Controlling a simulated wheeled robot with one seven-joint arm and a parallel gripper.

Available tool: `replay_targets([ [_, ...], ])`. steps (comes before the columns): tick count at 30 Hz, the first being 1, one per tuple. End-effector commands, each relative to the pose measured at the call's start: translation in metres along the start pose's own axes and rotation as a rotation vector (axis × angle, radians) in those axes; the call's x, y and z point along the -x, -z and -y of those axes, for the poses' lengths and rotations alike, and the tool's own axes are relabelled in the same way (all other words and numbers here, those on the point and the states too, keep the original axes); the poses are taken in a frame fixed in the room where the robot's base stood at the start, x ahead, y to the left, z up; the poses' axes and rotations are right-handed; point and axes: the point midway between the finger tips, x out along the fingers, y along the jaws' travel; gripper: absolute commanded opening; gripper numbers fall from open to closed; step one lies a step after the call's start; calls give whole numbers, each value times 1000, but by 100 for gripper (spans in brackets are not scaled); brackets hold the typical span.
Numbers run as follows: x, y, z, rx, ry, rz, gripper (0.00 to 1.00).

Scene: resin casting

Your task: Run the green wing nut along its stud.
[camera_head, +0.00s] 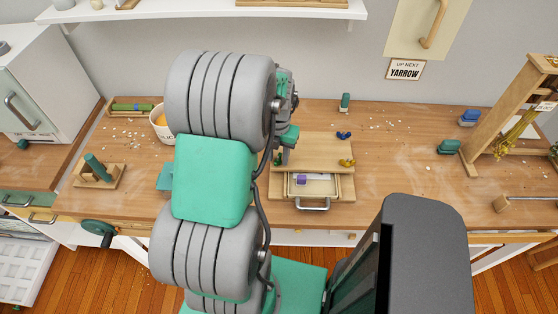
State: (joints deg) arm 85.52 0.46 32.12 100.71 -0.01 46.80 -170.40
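The green wing nut (278,159) shows as a small dark green shape on the left of a wooden block (315,145) on the bench. My gripper (284,156) is right at it, reaching down from above. My arm and gripper cover part of the nut, and its stud cannot be made out. The picture is too small to tell whether the fingers are closed on the nut or only around it. A blue wing nut (343,135) and a yellow wing nut (347,162) sit on the right of the same block.
Below the block, an open drawer (313,204) holds a purple piece (301,180). A white tub (161,123) stands left, partly behind my arm. A wooden frame (507,105) stands at right. The bench between block and frame is mostly clear.

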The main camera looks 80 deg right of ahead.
Motion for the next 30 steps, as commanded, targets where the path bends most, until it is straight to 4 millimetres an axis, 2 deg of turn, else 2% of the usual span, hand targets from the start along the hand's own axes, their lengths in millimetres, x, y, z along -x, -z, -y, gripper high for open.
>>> replay_targets([
  [10, 3, -1, 0, -2, 0, 2, 40],
  [19, 36, -1, 0, -2, 0, 2, 40],
  [27, 36, 0, 0, -5, 0, 2, 40],
  [29, 36, 0, 0, -120, 0, 2, 40],
  [30, 36, 0, 0, -249, 0, 1, 40],
])
